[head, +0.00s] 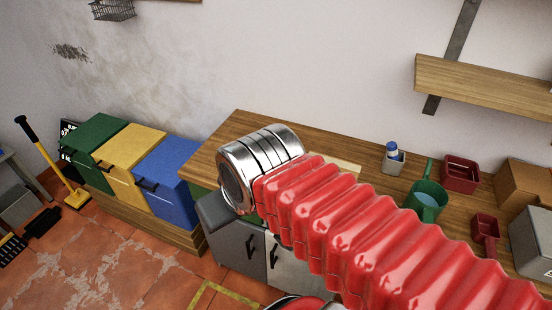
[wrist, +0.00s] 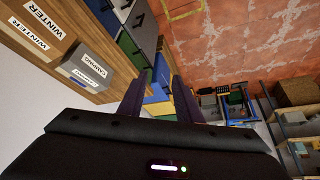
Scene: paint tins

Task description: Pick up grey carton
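The grey carton (head: 532,238) stands on the wooden worktop at the right edge of the head view, partly cut off by the frame. In the wrist view a grey carton (wrist: 84,64) with a white printed label shows at left, apart from the fingers. My gripper (wrist: 158,78) has its two dark fingers spread, with nothing between them. In the head view my red ribbed arm crosses the worktop and hides part of it; the fingers are not visible there.
The worktop (head: 228,130) also holds a brown box (head: 524,184), a green can (head: 426,199), red containers (head: 460,174) and a blue-capped bottle (head: 392,152). A wooden shelf (head: 485,86) hangs above. Coloured bins (head: 170,165) stand left; the red floor there is partly clear.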

